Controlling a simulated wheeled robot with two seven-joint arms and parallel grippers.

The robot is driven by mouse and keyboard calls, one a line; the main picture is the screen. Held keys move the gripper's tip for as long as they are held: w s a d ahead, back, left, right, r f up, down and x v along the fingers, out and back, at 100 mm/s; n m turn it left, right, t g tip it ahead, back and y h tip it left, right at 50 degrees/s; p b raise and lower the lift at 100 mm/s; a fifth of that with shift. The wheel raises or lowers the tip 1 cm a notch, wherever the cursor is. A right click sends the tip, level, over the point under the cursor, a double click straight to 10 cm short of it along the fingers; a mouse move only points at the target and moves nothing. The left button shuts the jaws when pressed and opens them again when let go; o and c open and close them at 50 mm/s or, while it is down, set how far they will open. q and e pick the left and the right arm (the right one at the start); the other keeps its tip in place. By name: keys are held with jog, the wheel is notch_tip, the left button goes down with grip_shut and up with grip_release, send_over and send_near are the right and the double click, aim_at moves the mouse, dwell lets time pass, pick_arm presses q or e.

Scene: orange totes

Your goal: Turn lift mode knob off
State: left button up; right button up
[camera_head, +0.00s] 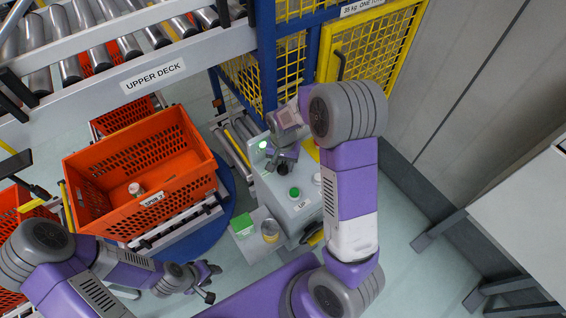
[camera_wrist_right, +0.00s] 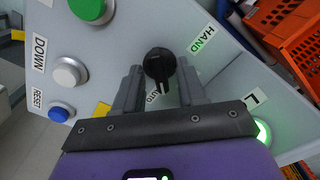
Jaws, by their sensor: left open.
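The black lift mode knob (camera_wrist_right: 160,64) sits on a grey control panel (camera_wrist_right: 112,30) between a HAND label and a partly covered AUTO label. Its narrow end points down toward my right gripper, near the AUTO label. My right gripper (camera_wrist_right: 160,76) is open, with one finger on each side of the knob; small gaps seem to show. In the head view my right gripper (camera_head: 284,154) is over the control box, partly hiding the knob. My left gripper (camera_head: 209,283) is open and empty, low and left of the box.
The panel also holds a green button (camera_wrist_right: 90,10), a white DOWN button (camera_wrist_right: 68,73), a blue RESET button (camera_wrist_right: 61,112) and a lit green lamp (camera_wrist_right: 262,131). An orange tote (camera_head: 105,206) stands left of the box. A yellow mesh fence (camera_head: 372,48) rises behind.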

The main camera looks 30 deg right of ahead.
grip_shut()
jog(key=shift+n, duration=0.3)
jog(key=n+b, duration=0.1)
jog(key=n, duration=0.3)
jog(key=shift+n+b, duration=0.5)
jog(key=shift+n, duration=1.6)
jog(key=shift+r, duration=0.1)
grip_release()
